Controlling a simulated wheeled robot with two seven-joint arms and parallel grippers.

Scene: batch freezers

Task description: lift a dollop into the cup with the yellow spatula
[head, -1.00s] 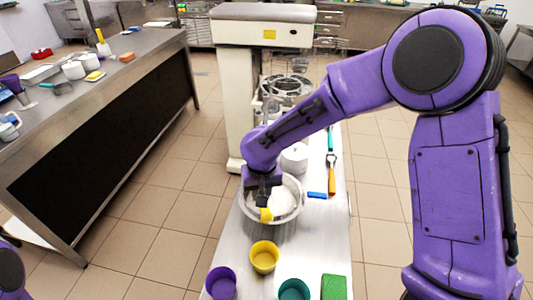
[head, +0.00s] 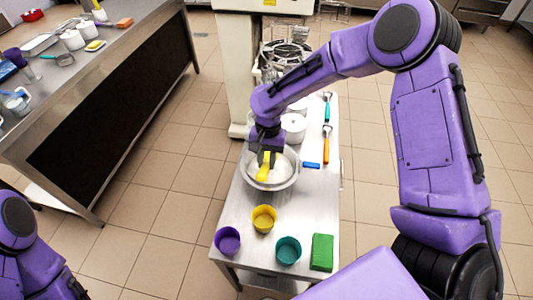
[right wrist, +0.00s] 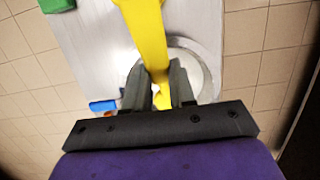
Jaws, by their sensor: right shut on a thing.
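My right gripper (head: 264,152) is shut on the yellow spatula (head: 264,166) over the metal bowl (head: 285,184), which has white contents (head: 284,168). In the right wrist view the spatula (right wrist: 150,40) runs between the two fingers (right wrist: 156,88), with the bowl rim (right wrist: 216,72) behind it. I cannot tell whether the spatula carries a dollop. Three cups stand in front of the bowl: a yellow cup (head: 264,219), a purple cup (head: 227,241) and a teal cup (head: 288,251). My left gripper is out of view; only part of its arm shows at lower left.
A green block (head: 322,252) stands at the narrow table's front right. A blue item (head: 311,165), an orange-handled tool (head: 326,142) and a white tub (head: 293,128) lie near the bowl. A large machine (head: 238,65) stands behind. A dark-fronted counter (head: 110,115) is at left.

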